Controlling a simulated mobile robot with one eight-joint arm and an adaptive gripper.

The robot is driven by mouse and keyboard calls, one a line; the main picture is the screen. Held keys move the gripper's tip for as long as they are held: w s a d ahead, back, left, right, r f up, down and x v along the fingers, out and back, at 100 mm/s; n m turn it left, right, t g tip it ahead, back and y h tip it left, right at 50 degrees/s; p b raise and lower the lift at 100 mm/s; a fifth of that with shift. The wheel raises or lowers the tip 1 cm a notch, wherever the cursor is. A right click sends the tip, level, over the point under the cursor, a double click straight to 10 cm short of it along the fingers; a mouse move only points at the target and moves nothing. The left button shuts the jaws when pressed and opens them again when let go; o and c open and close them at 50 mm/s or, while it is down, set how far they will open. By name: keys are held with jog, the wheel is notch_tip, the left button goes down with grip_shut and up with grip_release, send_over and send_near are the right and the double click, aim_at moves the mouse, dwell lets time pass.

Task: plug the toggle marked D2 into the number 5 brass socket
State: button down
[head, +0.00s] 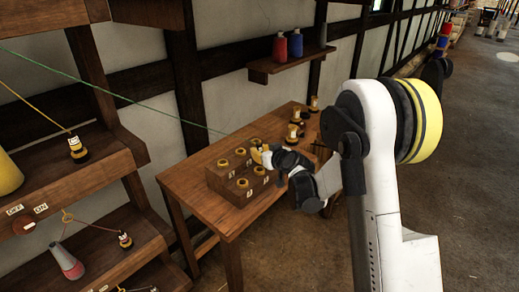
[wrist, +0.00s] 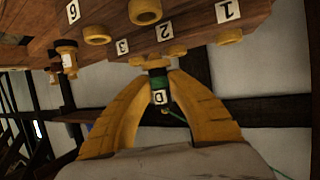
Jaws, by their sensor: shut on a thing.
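My gripper (wrist: 158,92) is shut on a small dark toggle with a green band, seen in the wrist view (wrist: 158,82). Its white tag shows a D; the digit is not readable. A green cord trails from it. Its tip is close to the wooden socket block (wrist: 190,20), between the brass sockets by labels 2 (wrist: 175,50) and 3 (wrist: 137,61); I cannot tell whether it touches. Another brass socket (wrist: 145,11) lies beyond, its number not in view. In the head view my gripper (head: 259,156) is at the block's right side, hiding the toggle.
The block (head: 228,188) stands on a wooden table (head: 205,215). Several toggles (head: 295,130) stand at the table's far end. A tagged brass toggle (wrist: 68,58) is left of my gripper in the wrist view. A green line crosses to the block. Shelves (head: 95,170) stand at left.

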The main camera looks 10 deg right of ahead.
jog(key=shift+f+b, duration=1.15)
jog(key=shift+f, duration=1.1)
jog(key=shift+b, duration=0.4)
jog(key=shift+f+b, duration=0.5)
jog(key=shift+f, duration=0.05)
jog(key=c, duration=1.6)
grip_release()
jog(key=shift+d, duration=0.1)
jog(key=p+v, duration=0.1)
jog(key=v, duration=1)
